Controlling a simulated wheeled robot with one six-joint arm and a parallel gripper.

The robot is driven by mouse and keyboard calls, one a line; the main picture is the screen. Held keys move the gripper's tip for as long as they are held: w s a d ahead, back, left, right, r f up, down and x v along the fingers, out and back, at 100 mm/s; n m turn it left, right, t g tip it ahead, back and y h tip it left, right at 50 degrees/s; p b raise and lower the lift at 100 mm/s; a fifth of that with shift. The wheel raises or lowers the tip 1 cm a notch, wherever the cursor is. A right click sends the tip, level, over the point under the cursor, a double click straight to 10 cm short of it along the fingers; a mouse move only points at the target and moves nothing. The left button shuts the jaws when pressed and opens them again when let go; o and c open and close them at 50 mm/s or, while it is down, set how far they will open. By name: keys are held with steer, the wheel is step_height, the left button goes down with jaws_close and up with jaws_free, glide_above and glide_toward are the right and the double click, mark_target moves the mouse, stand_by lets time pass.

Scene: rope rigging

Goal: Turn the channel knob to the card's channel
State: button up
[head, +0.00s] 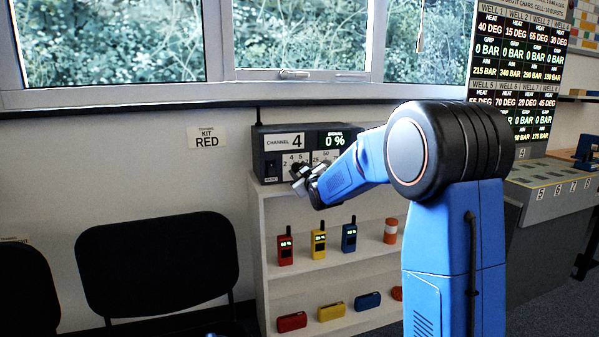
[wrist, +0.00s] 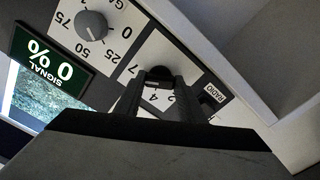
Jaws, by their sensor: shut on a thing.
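A dark radio box (head: 272,165) stands on top of the white shelf. A white card (head: 285,141) on its front reads CHANNEL 4. Below the card is a white dial plate with numbers, partly hidden by my gripper (head: 302,180). In the wrist view my gripper (wrist: 157,90) is shut on the dark channel knob (wrist: 160,74). The numbers 2, 4 and 7 show around it, partly covered by the fingers. I cannot tell which number the knob points to. The green signal display (wrist: 42,68) reads 0 %.
A grey gain knob (wrist: 92,26) sits close beside the channel dial, with 0, 25, 50 and 75 around it. Red (head: 285,247), yellow (head: 319,241) and blue (head: 350,236) handsets stand on the shelf below. A KIT RED card (head: 206,137) hangs on the wall. Black chairs (head: 158,265) stand left.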

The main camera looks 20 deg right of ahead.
steer(key=n, duration=0.4)
steer(key=shift+n, duration=0.3)
steer(key=n, duration=0.3)
steer(key=shift+n, duration=0.3)
steer(key=n, duration=0.4)
steer(key=shift+f, duration=0.1)
steer(key=shift+n, duration=2.1)
steer(key=o, duration=1)
steer(key=shift+o, duration=0.2)
steer(key=s, duration=1.7)
steer(key=shift+s, duration=0.25)
